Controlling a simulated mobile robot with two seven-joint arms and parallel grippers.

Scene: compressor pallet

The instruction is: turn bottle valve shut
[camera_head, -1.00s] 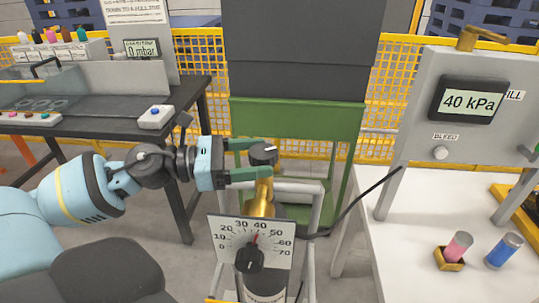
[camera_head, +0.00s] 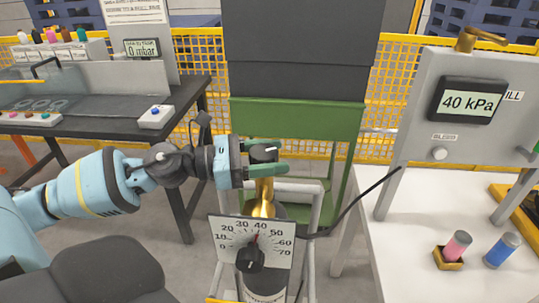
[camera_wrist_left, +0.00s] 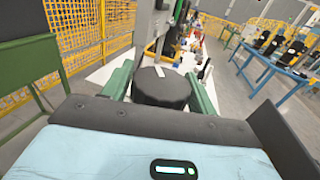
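The bottle valve's black knob (camera_head: 263,153) carries a white mark and sits on a brass valve body (camera_head: 264,190) on top of the bottle (camera_head: 264,285). My left gripper (camera_head: 268,160) has its green fingers on either side of the knob. In the left wrist view the black knob (camera_wrist_left: 161,88) lies between the two green fingers, which appear to touch its sides. My right gripper is not in view.
A grey panel reading 40 kPa (camera_head: 467,101) stands on a white table (camera_head: 400,250) at the right, with a pink and a blue cylinder. A black hose (camera_head: 360,212) runs to the bottle. A dark bench (camera_head: 185,97) stands left. A green-framed stand (camera_head: 300,118) is behind.

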